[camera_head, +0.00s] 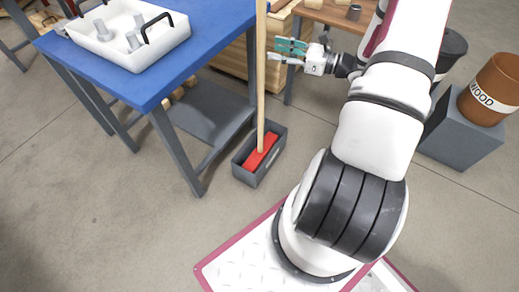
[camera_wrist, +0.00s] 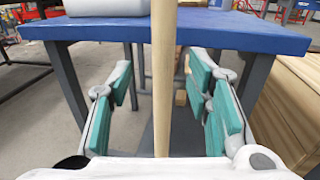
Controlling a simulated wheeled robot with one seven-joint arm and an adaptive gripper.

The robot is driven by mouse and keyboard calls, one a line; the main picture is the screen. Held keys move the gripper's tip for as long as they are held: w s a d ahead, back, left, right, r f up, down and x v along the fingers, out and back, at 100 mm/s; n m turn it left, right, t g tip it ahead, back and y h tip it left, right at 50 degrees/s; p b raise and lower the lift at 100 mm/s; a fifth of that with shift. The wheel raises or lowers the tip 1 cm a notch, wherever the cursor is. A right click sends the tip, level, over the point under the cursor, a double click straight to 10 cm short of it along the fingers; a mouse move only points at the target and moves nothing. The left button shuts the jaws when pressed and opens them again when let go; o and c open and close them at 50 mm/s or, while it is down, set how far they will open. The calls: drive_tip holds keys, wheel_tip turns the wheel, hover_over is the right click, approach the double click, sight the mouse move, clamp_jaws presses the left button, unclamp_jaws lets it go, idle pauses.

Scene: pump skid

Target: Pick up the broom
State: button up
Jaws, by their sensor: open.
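The broom has a long pale wooden handle (camera_head: 261,75) that stands upright, with a red head (camera_head: 262,152) at its foot inside a grey open box (camera_head: 248,173) on the floor. My gripper (camera_head: 287,49) is beside the handle, on its right in the head view, with its fingers pointing toward it. In the wrist view the handle (camera_wrist: 164,85) rises between the open teal-padded fingers (camera_wrist: 163,95), with a gap on both sides. The broom head is hidden in the wrist view.
A blue-topped table (camera_head: 210,38) stands close behind the handle, carrying a white tray (camera_head: 130,62) with several grey parts. Wooden crates (camera_head: 236,65) are beyond it. A brown bin marked WOOD (camera_head: 490,92) sits on a grey block at the right. Floor at lower left is clear.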

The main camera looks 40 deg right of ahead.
sight(261, 45)
drive_tip(key=shift+b+x, duration=1.1)
drive_tip(key=shift+x, duration=1.95)
drive_tip(key=shift+w+d+r, duration=0.1)
drive_tip(key=shift+w+r, duration=0.05)
clamp_jaws()
